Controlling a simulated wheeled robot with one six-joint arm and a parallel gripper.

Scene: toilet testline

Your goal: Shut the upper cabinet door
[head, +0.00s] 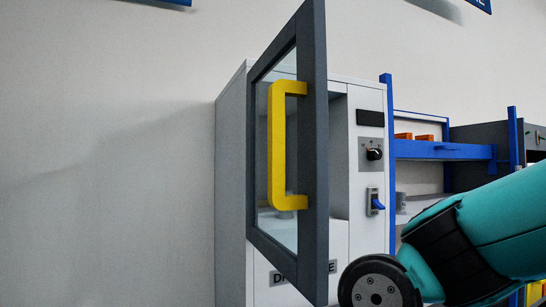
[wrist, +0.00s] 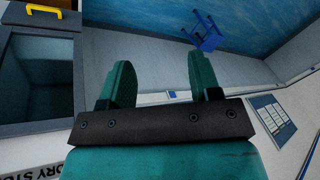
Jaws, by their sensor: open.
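The upper cabinet door (head: 314,150) has a dark grey frame and a glass pane. It stands wide open in the head view, its near edge swung out toward me and its far edge at the cabinet's left side. A yellow handle (head: 275,145) is on its face. The white cabinet (head: 231,190) is behind it, its opening partly hidden by the door. My gripper (wrist: 160,82) shows in the wrist view with its two teal fingers apart and nothing between them. In the head view my arm is at the lower right, apart from the door; the fingers are out of frame.
A control panel with a black knob (head: 374,154) and a blue switch (head: 377,202) is right of the opening. A blue-framed shelf (head: 440,150) stands farther right. The wrist view shows a grey-framed box front (wrist: 40,128) with a yellow handle (wrist: 47,11), and a blue stool (wrist: 207,35).

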